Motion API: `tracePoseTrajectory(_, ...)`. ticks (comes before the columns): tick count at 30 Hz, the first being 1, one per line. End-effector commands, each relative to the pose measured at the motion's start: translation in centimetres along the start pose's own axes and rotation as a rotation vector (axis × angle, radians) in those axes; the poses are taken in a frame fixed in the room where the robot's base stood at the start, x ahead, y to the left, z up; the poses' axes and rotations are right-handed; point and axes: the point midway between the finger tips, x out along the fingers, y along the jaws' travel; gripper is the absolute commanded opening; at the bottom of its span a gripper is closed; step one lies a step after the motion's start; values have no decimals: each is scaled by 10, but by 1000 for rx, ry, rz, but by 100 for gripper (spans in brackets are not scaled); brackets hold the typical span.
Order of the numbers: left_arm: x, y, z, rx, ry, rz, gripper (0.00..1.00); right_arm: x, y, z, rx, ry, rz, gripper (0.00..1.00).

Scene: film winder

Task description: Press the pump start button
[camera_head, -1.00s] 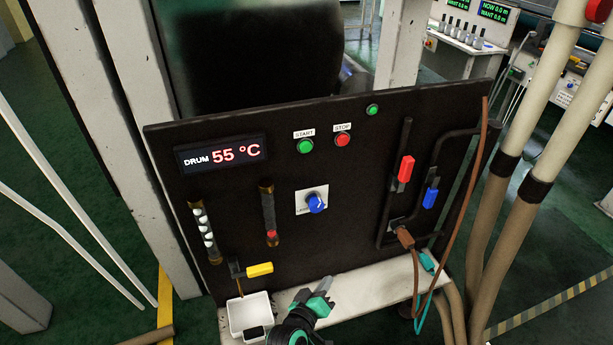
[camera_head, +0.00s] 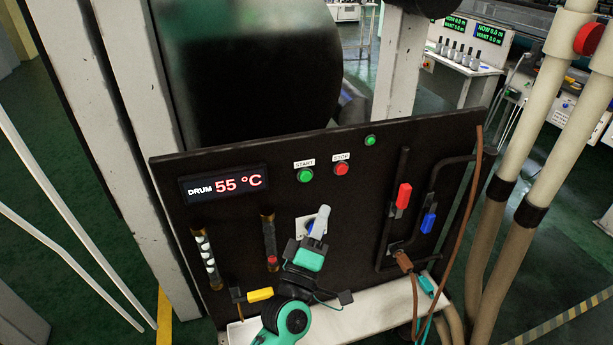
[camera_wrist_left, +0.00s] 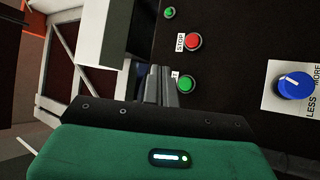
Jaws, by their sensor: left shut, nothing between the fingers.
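The green START button (camera_head: 305,175) is on the upper middle of the black panel (camera_head: 350,240), under a white START label. In the left wrist view the green button (camera_wrist_left: 187,84) shows just beyond the fingers, which partly cover its label. The red STOP button (camera_head: 341,169) is to its right, and it also shows in the left wrist view (camera_wrist_left: 193,41). My left gripper (camera_head: 320,221) is shut and empty, its fingertips pointing up in front of the blue knob, below and apart from the START button. My right gripper is not in view.
The blue LESS/MORE knob (camera_wrist_left: 293,85) is partly hidden behind my left gripper in the head view. A yellow-handled valve (camera_head: 260,294), a red lever (camera_head: 403,196) and a blue lever (camera_head: 429,222) stick out from the panel. A white ledge (camera_head: 370,314) runs below.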

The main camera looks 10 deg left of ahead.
Motion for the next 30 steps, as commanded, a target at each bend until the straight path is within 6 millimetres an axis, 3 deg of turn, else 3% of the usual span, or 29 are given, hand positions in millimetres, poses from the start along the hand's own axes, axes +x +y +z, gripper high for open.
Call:
tracePoseTrajectory(11, 3, -3, -2, 1, -1, 0, 0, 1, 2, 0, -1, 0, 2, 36)
tracePoseTrajectory(30, 56, -42, -40, 3, -2, -1, 0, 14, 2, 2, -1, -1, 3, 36)
